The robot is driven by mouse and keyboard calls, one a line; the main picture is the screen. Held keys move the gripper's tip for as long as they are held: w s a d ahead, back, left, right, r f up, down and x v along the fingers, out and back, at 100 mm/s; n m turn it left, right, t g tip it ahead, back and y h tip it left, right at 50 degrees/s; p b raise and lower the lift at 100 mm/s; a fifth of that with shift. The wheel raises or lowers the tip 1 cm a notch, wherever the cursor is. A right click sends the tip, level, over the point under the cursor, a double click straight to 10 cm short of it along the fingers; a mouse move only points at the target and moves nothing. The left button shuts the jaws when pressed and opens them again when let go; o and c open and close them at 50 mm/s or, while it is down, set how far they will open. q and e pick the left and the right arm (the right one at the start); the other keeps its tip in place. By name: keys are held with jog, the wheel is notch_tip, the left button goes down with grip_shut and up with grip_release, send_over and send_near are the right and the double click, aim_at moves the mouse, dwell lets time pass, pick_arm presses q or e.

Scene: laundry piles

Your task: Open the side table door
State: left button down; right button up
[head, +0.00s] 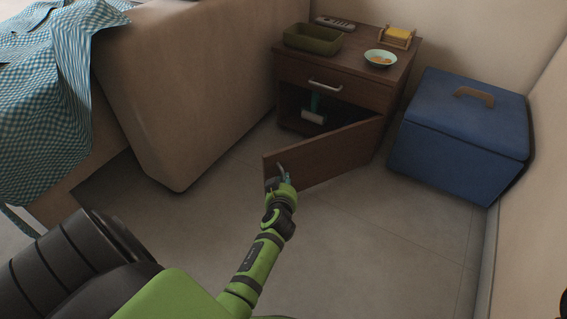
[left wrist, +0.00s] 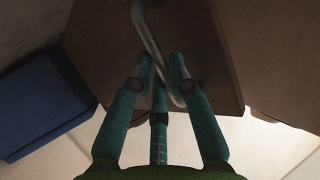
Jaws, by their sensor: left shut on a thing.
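The wooden side table (head: 345,97) stands against the back wall in the head view. Its lower door (head: 330,155) is swung out to the front, and the dark compartment behind it shows. My left gripper (head: 283,178) is at the door's free edge, shut on the metal door handle (left wrist: 157,45). In the left wrist view, the teal fingers (left wrist: 162,68) close around the handle bar in front of the brown door panel (left wrist: 205,50). My right gripper is not in view.
A blue chest (head: 465,130) stands right of the table, near the open door. A beige sofa (head: 190,90) with a checked cloth (head: 45,110) is on the left. A tray, remote and bowl sit on the table top. Floor in front is clear.

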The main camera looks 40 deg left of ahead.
pick_arm(q)
jog(key=shift+w+d+r, duration=0.15)
jog(key=shift+w+d, duration=0.3)
jog(key=shift+d, duration=0.4)
jog(key=c, duration=1.1)
grip_release()
jog(key=shift+w, duration=0.1)
jog(key=shift+c, duration=0.2)
jog(key=shift+s+a, duration=0.2)
